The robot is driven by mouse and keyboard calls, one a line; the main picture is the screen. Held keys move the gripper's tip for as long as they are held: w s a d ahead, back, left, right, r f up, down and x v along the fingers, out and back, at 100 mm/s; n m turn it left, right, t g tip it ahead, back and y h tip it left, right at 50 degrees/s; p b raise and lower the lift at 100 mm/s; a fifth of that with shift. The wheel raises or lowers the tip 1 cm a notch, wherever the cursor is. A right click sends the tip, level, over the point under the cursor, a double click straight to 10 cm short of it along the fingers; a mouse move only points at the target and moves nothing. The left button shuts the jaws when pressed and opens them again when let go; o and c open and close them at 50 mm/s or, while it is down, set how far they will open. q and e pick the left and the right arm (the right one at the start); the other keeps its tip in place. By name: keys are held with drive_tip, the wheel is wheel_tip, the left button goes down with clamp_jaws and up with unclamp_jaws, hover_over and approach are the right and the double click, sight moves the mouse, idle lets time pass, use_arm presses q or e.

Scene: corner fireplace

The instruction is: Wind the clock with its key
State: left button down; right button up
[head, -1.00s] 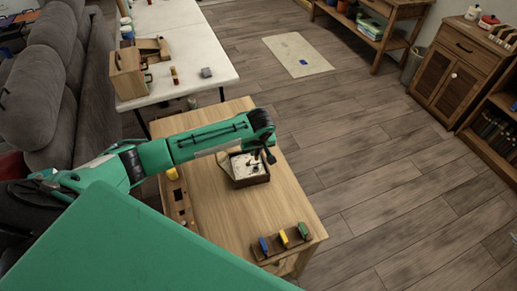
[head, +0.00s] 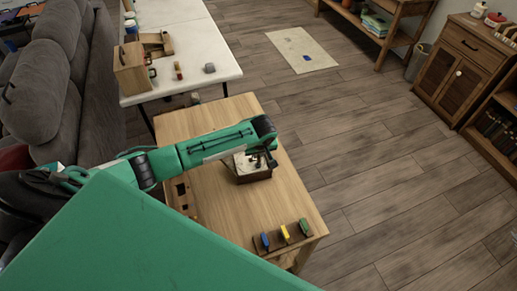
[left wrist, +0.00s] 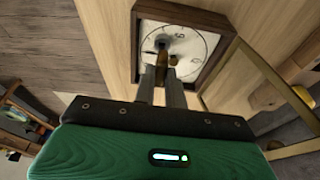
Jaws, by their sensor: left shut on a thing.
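The clock (head: 253,176) is a dark wooden box with a white dial, lying face up on the wooden table. In the left wrist view its dial (left wrist: 212,40) fills the top middle, with black marks. My left gripper (head: 268,158) is over the dial, pointing down. In the left wrist view the narrow fingers (left wrist: 163,70) are shut on a small brownish piece at the dial, which looks like the key (left wrist: 172,60). The fingers hide much of it, so I cannot tell how far it sits in the clock. My right gripper is not in view.
A rack (head: 284,243) with blue, yellow and green pieces stands at the table's near edge. A thin-framed pane (left wrist: 236,82) lies beside the clock. A white table (head: 185,60) with a wooden box stands behind. The table right of the clock is clear.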

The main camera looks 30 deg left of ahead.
use_arm(q)
drive_tip(key=shift+f, duration=0.3)
drive_tip(key=shift+p, duration=0.9)
idle(0.7)
drive_tip(key=shift+f, duration=0.7)
idle(1.1)
idle(1.1)
drive_tip(key=shift+r+p, duration=0.1)
drive_tip(key=shift+p, duration=0.2)
drive_tip(key=shift+m+p, duration=0.55)
drive_tip(key=shift+m, duration=0.25)
drive_tip(key=shift+m+h, duration=0.4)
drive_tip(key=shift+m, duration=0.4)
